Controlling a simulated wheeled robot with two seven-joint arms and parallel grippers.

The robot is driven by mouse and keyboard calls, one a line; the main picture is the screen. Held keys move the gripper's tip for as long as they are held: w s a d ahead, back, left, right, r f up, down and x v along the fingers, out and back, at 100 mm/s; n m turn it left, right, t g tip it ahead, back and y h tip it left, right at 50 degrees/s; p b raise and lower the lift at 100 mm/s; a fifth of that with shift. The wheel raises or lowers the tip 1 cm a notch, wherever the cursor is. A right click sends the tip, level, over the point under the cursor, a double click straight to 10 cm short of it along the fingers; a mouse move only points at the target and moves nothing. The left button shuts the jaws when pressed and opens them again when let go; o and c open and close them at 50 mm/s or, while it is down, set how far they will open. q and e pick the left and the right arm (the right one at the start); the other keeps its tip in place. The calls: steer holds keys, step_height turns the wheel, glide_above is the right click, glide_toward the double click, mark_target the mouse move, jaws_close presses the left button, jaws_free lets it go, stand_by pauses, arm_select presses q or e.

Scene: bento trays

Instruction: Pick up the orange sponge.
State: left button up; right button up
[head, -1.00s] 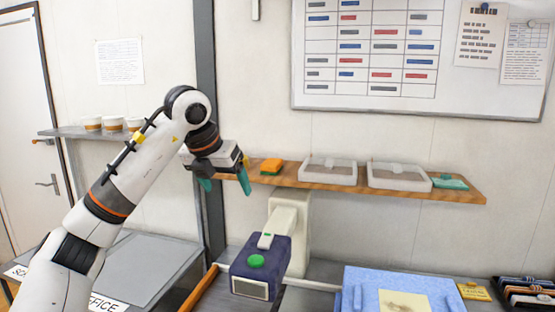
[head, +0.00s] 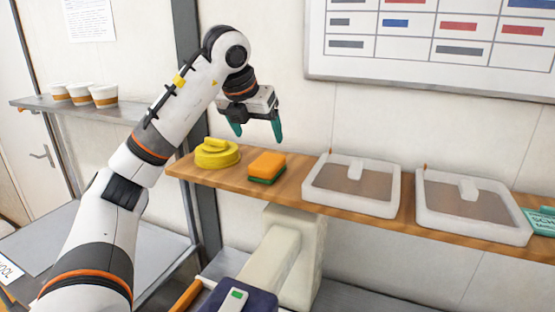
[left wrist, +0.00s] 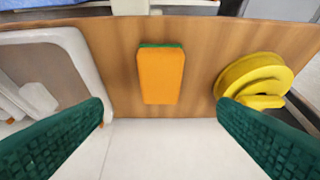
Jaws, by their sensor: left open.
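The orange sponge (head: 267,165), with a green underside, lies on the wooden shelf (head: 330,218) between a yellow round object and a clear-lidded tray. In the left wrist view the sponge (left wrist: 161,75) lies ahead of the fingers, near the middle. My left gripper (head: 256,132) is open and empty, above and behind the sponge near the wall. Its green fingers (left wrist: 160,130) stand wide apart, touching nothing that I can see. My right gripper is not in view.
A yellow round object (head: 217,153) sits left of the sponge. Two pale trays (head: 318,196) (head: 432,210) stand to the right. A teal item (head: 541,222) is at the shelf's far right. Paper cups (head: 104,95) stand on a grey shelf. A cream device (head: 296,255) stands below.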

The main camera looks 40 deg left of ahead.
mark_target(267, 161)
arm_select(q)
steer(key=x, duration=0.3)
steer(key=p+x, duration=0.1)
steer(key=x, duration=0.1)
steer(key=shift+s+f, duration=0.25)
steer(key=shift+f, duration=0.05)
steer(key=shift+w+f, duration=0.25)
steer(key=shift+f, duration=0.05)
steer(key=p+x, duration=0.3)
steer(key=x, duration=0.1)
steer(key=shift+w+a, duration=0.1)
steer(key=shift+w, duration=0.05)
steer(key=shift+w+a+f, duration=0.1)
steer(key=shift+w+f, duration=0.1)
steer(key=shift+f, duration=0.25)
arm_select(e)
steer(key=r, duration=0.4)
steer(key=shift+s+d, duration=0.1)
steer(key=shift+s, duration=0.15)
arm_select(q)
steer(key=shift+f, duration=0.25)
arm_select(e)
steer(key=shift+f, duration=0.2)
arm_select(q)
steer(key=shift+c, duration=0.3)
steer(key=c, duration=1)
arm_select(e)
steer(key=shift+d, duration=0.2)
